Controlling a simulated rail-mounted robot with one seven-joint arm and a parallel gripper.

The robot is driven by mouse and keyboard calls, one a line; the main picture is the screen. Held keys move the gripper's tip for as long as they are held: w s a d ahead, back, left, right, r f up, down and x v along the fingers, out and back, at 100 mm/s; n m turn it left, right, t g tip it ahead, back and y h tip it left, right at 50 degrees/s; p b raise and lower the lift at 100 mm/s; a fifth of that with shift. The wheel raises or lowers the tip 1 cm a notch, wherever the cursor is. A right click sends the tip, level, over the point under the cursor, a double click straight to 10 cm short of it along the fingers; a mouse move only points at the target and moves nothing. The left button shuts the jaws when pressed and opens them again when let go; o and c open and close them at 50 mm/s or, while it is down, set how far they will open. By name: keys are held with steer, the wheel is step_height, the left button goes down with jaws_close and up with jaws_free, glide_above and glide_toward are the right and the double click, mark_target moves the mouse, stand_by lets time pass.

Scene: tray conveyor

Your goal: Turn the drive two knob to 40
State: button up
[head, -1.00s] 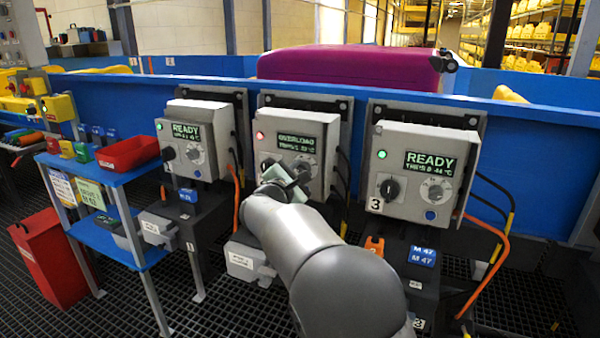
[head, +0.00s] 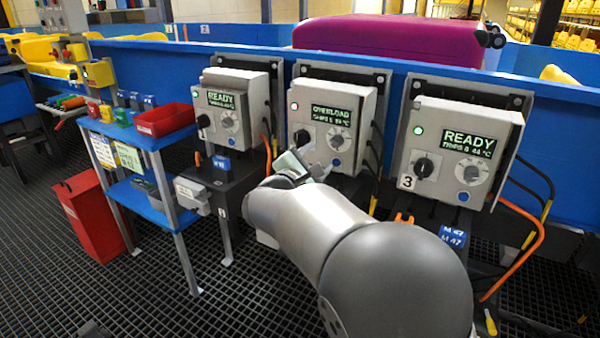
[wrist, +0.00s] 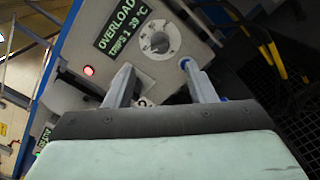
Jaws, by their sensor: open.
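The drive two box (head: 330,95) is the middle grey box, with an OVERLOAD display (head: 331,115) and a red lamp. On its front are a black knob (head: 303,138) at left and a round pale dial (head: 337,138) at right, with a blue button below the dial. In the wrist view the dial (wrist: 160,40) lies beyond the fingertips. The dial's reading is too small to tell. My gripper (wrist: 157,70) is open and empty in front of the box's lower part. Its right finger overlaps the blue button; its left finger hides the black knob's area.
Similar boxes marked READY stand at left (head: 237,85) and right (head: 460,125). Orange and black cables hang beside the boxes. A blue shelf (head: 140,135) with a red bin (head: 165,120) stands at left. A purple suitcase (head: 390,40) lies behind the blue wall.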

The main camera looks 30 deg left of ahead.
steer(key=s, duration=0.8)
steer(key=shift+a+p, duration=0.3)
steer(key=shift+p, duration=0.05)
steer(key=s+d+r+m+g+h+p, duration=0.1)
steer(key=d+r+m+g+h+p, duration=0.4)
steer(key=d, duration=1.1)
steer(key=s+d+m+g+h+p, duration=0.15)
steer(key=d+m+g+p, duration=0.65)
steer(key=d, duration=0.8)
steer(key=s+d+r+m+g+y+p, duration=0.2)
steer(key=s+d+m+y+p, duration=0.2)
steer(key=s, duration=0.6)
steer(key=s+d+r+m+g+y+p, duration=0.2)
steer(key=s+d+r+m+y+p, duration=0.1)
steer(key=s+m+p, duration=0.6)
steer(key=shift+s+d+r+g+y+p, duration=0.35)
steer(key=shift+s+d+y+p, duration=0.1)
steer(key=shift+s+d, duration=0.55)
